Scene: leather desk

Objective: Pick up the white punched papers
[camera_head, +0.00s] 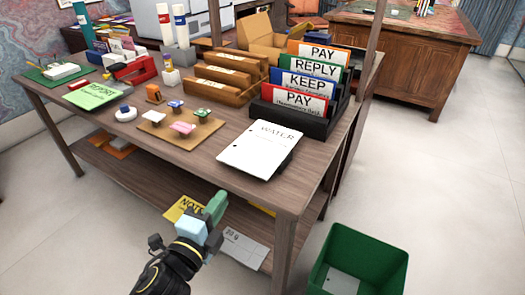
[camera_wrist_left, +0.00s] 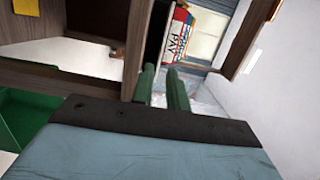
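The white punched papers (camera_head: 262,149) lie flat near the front right of the desk top, with "WATER" printed on them and punched holes along the left edge. My left gripper (camera_head: 217,206) is in front of the desk's front edge, apart from the papers and nearer the camera. In the left wrist view its two green fingers (camera_wrist_left: 164,88) stand apart with a narrow gap and nothing held between them. The papers cannot be made out in the left wrist view. My right gripper is not in view.
A black rack of labelled folders (camera_head: 300,92) stands behind the papers. A board with stamps (camera_head: 180,130) lies to their left. A green bin (camera_head: 358,262) stands on the floor at right. The lower shelf holds a yellow note (camera_head: 183,207) and papers.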

